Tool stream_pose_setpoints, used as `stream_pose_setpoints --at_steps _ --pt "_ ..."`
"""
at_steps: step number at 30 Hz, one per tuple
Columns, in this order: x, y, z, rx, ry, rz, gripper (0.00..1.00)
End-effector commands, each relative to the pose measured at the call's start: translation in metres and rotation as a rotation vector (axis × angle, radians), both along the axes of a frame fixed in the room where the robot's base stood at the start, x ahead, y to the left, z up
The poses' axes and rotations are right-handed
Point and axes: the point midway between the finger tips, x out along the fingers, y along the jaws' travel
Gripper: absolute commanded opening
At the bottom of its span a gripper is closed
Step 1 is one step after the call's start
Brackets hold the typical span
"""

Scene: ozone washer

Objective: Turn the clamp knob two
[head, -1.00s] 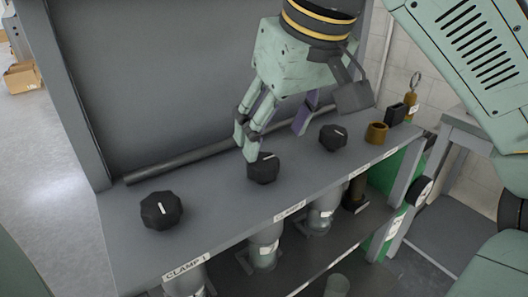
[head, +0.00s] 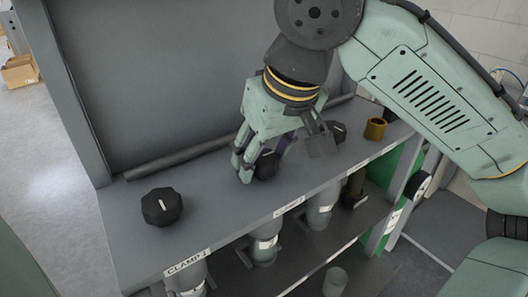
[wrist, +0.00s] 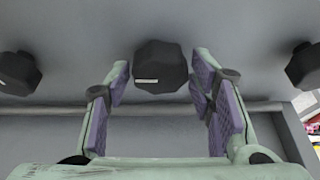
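The middle black knob (head: 268,167) stands on the grey shelf top, behind the middle label. My gripper (head: 264,160) is low over it, with one finger at its left and the other at its right rear. In the wrist view the same knob (wrist: 161,68) shows ahead of the fingertips, roughly centred between them, with a white mark on its near face. My gripper (wrist: 160,76) is open there, purple pads spread, with a gap on each side of the knob. In the head view the fingers partly hide the knob.
Another black knob (head: 162,206) stands at the left, behind the "CLAMP 1" label (head: 187,262). A third knob (head: 338,131) is at the right, partly behind my gripper. A brass ring-like part (head: 375,129) stands beyond it. A dark bar (head: 185,159) runs along the back panel.

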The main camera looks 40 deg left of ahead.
Motion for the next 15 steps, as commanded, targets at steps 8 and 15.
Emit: stream_pose_setpoints --at_steps 8,15 --pt "0.0000 -0.0001 0.0002 0.000 0.000 0.000 0.29" --pt "0.0000 0.0000 0.0003 0.000 0.000 0.000 0.13"
